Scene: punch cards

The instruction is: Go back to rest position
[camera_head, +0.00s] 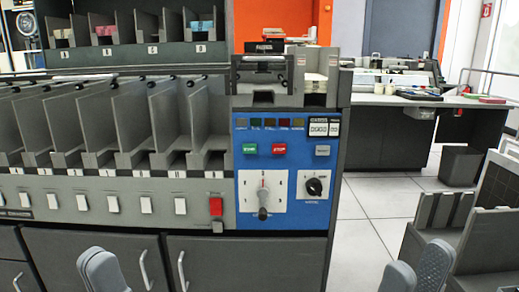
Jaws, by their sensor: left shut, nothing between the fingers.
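My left gripper (103,270) is at the bottom left edge of the head view, in front of the dark lower cabinet doors of the card sorter. Its grey fingers are together with nothing between them. My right gripper (418,268) is at the bottom right, over the light floor and left of a grey rack. Its two grey fingers stand apart at the tips, with a gap between them and no object seen there. The lower parts of both grippers are cut off by the frame. Neither gripper visibly holds a card.
The sorter with its blue control panel (285,165) and row of grey card slots (120,125) fills the left and middle. A grey rack (488,225) stands at the right. A desk (395,98) and a dark bin (460,165) are behind. Tiled floor (370,215) is clear between.

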